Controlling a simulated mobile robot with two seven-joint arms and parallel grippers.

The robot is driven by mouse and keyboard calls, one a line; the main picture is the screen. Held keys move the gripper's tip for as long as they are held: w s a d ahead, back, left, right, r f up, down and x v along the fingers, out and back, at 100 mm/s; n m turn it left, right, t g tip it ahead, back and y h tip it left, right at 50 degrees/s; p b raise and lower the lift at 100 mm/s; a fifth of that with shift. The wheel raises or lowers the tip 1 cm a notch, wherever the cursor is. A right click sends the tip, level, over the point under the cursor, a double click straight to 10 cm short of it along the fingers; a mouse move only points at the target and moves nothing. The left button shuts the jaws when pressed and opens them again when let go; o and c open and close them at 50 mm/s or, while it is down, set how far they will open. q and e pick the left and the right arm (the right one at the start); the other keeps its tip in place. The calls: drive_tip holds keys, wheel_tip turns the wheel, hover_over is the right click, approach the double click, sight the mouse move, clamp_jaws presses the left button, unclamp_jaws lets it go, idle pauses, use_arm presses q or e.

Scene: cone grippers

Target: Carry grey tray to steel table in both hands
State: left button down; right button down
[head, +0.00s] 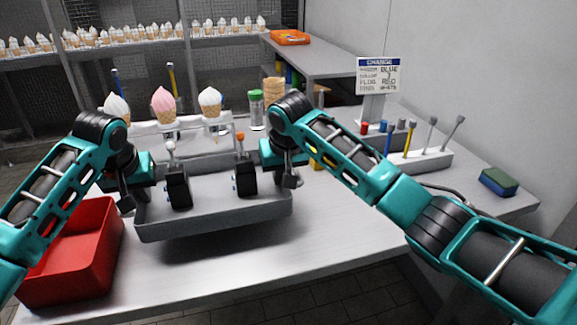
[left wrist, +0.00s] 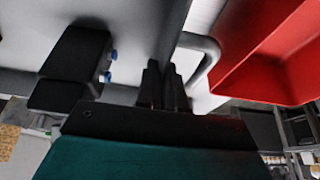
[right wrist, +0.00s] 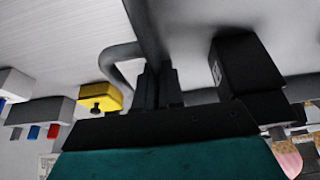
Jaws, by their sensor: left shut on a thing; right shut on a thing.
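The grey tray (head: 215,222) is in the middle of the head view, over the front part of the pale steel-looking table (head: 330,225). Two black blocks (head: 178,188) with blue buttons stand in it. My left gripper (head: 128,203) is shut on the tray's left end; the left wrist view shows its fingers (left wrist: 165,85) at the tray wall beside a bent handle (left wrist: 206,58). My right gripper (head: 291,182) is shut on the right end; its fingers (right wrist: 157,85) show beside the other handle (right wrist: 112,62). I cannot tell whether the tray touches the tabletop.
A red bin (head: 75,255) stands close to the tray's left. Behind the tray is a rack with ice cream cones (head: 163,104). A tool holder (head: 420,162), a sign (head: 379,76) and a sponge (head: 499,181) are at right. The tabletop right of the tray is clear.

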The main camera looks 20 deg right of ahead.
sight(146, 209)
use_arm(q)
drive_tip(key=shift+f, duration=0.1)
use_arm(e)
drive_tip(key=shift+f, duration=0.1)
